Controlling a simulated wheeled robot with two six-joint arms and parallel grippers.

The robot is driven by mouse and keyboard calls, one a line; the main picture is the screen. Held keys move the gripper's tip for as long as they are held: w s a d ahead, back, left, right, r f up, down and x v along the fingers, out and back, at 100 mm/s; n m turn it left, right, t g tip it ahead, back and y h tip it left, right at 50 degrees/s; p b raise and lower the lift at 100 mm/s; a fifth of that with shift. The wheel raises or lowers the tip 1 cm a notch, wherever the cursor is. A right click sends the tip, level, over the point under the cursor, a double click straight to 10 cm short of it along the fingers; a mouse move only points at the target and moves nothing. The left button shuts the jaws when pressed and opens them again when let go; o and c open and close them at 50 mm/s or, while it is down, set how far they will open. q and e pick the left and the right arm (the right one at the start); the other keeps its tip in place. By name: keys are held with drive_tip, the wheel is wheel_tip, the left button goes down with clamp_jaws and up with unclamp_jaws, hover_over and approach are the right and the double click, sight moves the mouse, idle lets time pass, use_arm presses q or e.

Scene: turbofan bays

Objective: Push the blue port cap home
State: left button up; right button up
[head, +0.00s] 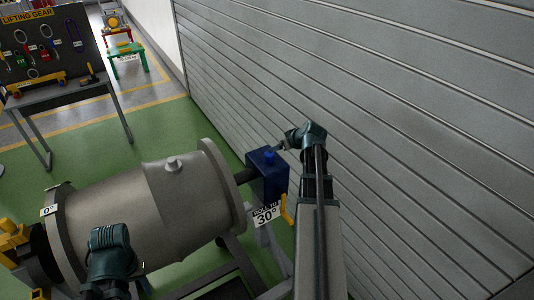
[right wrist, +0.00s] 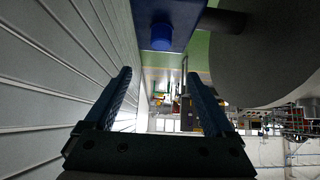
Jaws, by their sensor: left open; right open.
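The blue port cap (head: 270,154) is a round knob on the blue box (head: 267,180), beside the right end of the large grey engine cylinder (head: 150,210). The cap also shows in the right wrist view (right wrist: 162,37), standing out from the blue face. How deep it sits is not clear. My right gripper (right wrist: 159,74) is open and empty, its two fingers apart, with the cap beyond the gap between their tips.
A grey slatted wall (head: 380,90) runs close along the right side. A "30°" label (head: 266,215) and a yellow handle (head: 287,209) sit below the box. A lifting gear bench (head: 60,92) stands at the back left. Green floor between is clear.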

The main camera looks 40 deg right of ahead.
sight(270, 154)
drive_tip(key=b+x, duration=0.6)
drive_tip(key=x, duration=0.2)
drive_tip(key=shift+w+f, duration=0.1)
drive_tip(key=shift+f, duration=0.25)
drive_tip(key=shift+w+f, duration=0.1)
drive_tip(key=shift+w, duration=0.05)
drive_tip(key=f+b, duration=0.1)
drive_tip(key=w+f+b, duration=0.1)
drive_tip(key=b, duration=0.1)
drive_tip(key=w+f+b, duration=0.1)
drive_tip(key=f, duration=0.1)
drive_tip(key=shift+d, duration=0.2)
drive_tip(key=shift+w+f+b, duration=0.25)
drive_tip(key=shift+w+b, duration=0.15)
drive_tip(key=shift+r, duration=0.1)
clamp_jaws()
